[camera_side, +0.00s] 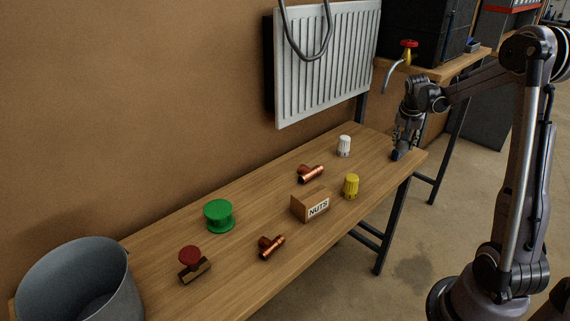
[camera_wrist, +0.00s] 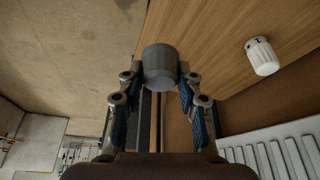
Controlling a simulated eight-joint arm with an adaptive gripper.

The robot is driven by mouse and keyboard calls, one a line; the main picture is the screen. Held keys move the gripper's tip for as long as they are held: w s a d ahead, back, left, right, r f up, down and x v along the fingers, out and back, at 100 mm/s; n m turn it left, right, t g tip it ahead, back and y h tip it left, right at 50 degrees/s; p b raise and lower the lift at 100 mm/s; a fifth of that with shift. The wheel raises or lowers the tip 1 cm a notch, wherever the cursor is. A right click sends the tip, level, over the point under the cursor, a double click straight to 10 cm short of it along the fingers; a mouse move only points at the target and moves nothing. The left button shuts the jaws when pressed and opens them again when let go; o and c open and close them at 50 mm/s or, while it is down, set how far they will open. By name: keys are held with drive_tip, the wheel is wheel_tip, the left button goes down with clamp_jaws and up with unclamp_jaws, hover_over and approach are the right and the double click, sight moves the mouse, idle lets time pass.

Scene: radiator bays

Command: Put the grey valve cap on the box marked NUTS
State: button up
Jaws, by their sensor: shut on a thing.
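My gripper (camera_wrist: 160,82) is shut on the grey valve cap (camera_wrist: 160,62), a plain grey cylinder between the fingertips in the wrist view. In the side view my gripper (camera_side: 402,143) is at the right far end of the workbench, pointing down near its edge. I cannot tell whether the cap touches the bench. The box marked NUTS (camera_side: 310,206) is a small wooden block on the bench, nearer the side camera and well left of my gripper. Its top looks bare.
A radiator (camera_side: 328,66) hangs behind.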

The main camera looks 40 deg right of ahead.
drive_tip(key=w+a+r+n+t, duration=0.1)
drive_tip(key=a+r+n, duration=0.1)
drive_tip(key=a, duration=0.3)
drive_tip(key=w+a+r+n, duration=0.1)
drive_tip(key=w+a+n, duration=0.1)
drive_tip(key=a, duration=0.3)
drive_tip(key=n+t+y, duration=0.2)
drive_tip(key=n, duration=0.4)
hover_over(309, 189)
drive_tip(key=s, duration=0.2)
drive_tip(key=f, duration=0.3)
drive_tip(key=shift+w+a+f, duration=0.15)
drive_tip(key=shift+a+f, duration=0.05)
drive_tip(key=shift+a, duration=0.05)
drive_tip(key=shift+w+a+f, duration=0.1)
drive_tip(key=shift+f, duration=2.05)
drive_tip(key=shift+f, duration=0.15)
drive_tip(key=o, duration=0.7)
drive_tip(key=shift+o, duration=0.2)
